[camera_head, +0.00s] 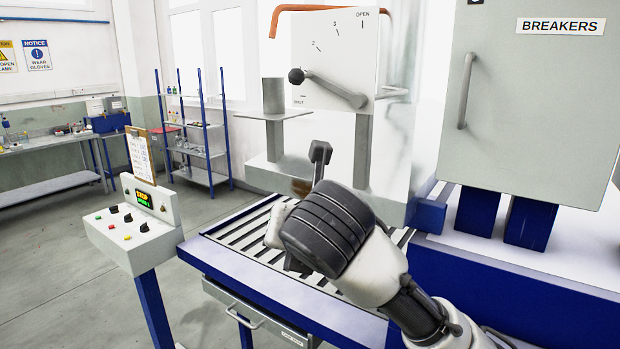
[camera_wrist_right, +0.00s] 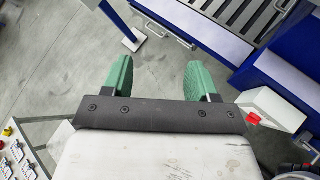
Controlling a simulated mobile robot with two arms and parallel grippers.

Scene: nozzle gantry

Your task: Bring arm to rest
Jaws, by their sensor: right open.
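My right arm comes in from the lower right of the head view, its dark-banded wrist (camera_head: 327,228) above the slatted table (camera_head: 222,246). In the right wrist view my right gripper (camera_wrist_right: 159,80) is open, its two green fingers wide apart with nothing between them. Bare grey floor shows beyond the fingers. In the head view the fingers are mostly hidden behind the wrist. My left gripper is not in view.
A dial panel (camera_head: 335,45) with a lever (camera_head: 335,90) stands behind the wrist. A grey breaker cabinet (camera_head: 530,110) is at right. A control pedestal (camera_head: 135,235) stands at left. A white box with a red button (camera_wrist_right: 270,110) is right of the fingers. Open floor lies at left.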

